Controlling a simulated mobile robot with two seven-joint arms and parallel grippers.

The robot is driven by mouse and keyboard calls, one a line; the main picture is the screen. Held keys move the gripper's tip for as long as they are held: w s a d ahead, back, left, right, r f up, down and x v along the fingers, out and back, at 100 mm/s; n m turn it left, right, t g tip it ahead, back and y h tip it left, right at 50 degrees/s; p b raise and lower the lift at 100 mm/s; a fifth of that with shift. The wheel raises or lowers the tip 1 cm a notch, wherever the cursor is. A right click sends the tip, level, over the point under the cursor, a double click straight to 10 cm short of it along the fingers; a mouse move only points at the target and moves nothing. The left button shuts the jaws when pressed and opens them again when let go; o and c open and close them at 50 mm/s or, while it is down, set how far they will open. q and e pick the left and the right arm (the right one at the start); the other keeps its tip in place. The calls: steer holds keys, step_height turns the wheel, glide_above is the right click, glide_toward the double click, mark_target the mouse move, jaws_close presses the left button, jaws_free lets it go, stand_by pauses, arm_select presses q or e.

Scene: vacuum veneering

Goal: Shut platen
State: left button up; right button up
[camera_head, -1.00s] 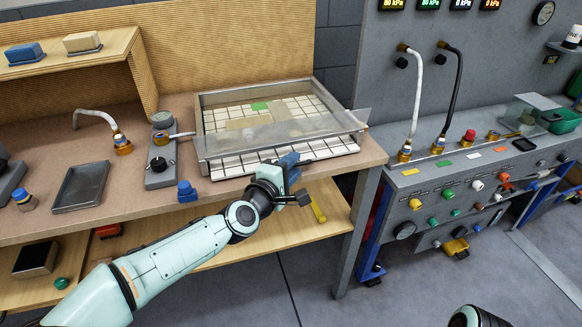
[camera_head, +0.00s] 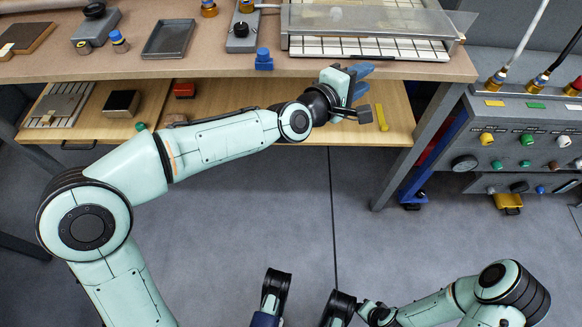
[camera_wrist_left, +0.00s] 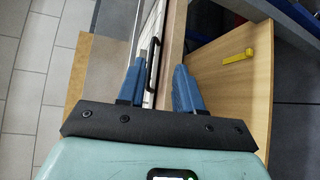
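The platen (camera_head: 390,20) is a grey, see-through panel over a shallow frame with a white tiled bed (camera_head: 370,47). The top of the frame is cut off in the head view. My left gripper (camera_head: 357,86) is in front of the bench edge, just below the frame's front. In the left wrist view its two blue fingers (camera_wrist_left: 160,85) stand apart. A black bar handle (camera_wrist_left: 153,70) shows between them, and I cannot tell whether either finger touches it.
A wooden shelf (camera_head: 235,110) with a yellow piece (camera_head: 381,117) lies under the bench. The control panel (camera_head: 540,125) stands at right. The floor in front is clear.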

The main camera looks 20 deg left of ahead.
arm_select(q)
steer(key=d+r+p+v, duration=0.1)
steer(key=p+v, duration=0.5)
steer(key=v, duration=0.3)
steer(key=a+f+g+y+b, duration=0.1)
steer(key=a+f, duration=0.3)
steer(key=f, duration=1)
steer(key=a+f+m+g+y+b, duration=0.1)
steer(key=a+f+g+y, duration=0.1)
steer(key=f, duration=1.2)
steer(key=a+g, duration=0.1)
steer(key=a, duration=0.1)
steer(key=shift+s+a+f+b, duration=0.25)
steer(key=shift+s+a+b, duration=0.1)
steer(key=shift+s+b, duration=0.05)
